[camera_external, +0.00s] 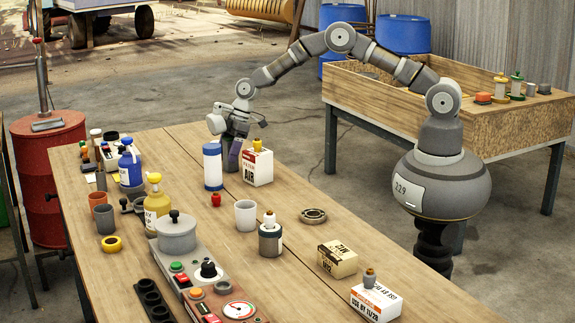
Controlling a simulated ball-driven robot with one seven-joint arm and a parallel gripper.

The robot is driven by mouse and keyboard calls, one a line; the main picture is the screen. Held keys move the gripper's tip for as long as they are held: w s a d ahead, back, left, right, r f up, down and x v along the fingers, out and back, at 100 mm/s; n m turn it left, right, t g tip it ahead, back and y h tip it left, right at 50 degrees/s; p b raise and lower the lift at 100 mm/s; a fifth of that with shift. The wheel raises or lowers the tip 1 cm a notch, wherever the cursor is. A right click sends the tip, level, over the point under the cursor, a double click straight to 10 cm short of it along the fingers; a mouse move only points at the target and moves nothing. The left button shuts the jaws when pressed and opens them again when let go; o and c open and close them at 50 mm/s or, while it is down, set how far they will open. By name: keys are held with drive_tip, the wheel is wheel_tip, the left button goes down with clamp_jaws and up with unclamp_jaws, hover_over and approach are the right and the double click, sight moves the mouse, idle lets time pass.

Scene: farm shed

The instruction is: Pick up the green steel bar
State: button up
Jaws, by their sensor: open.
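My gripper (232,152) is open and points down over the far part of the wooden table (300,214). It is behind and between a white cylinder with a blue lid (213,168) and a white box marked AIR (258,168). A purplish-grey shape shows at its fingers; I cannot tell whether it is a finger or a separate thing. I cannot make out a green steel bar in this view. The area around the fingertips is partly hidden by the cylinder and the box.
Blue (130,167) and yellow (157,204) bottles stand at the left. A control panel (215,290) fills the front. The right table edge is mostly clear.

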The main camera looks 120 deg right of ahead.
drive_tip(key=shift+r, duration=0.1)
drive_tip(key=shift+c, duration=0.4)
drive_tip(key=c, duration=1.2)
drive_tip(key=shift+o, duration=0.2)
drive_tip(key=shift+r, duration=0.1)
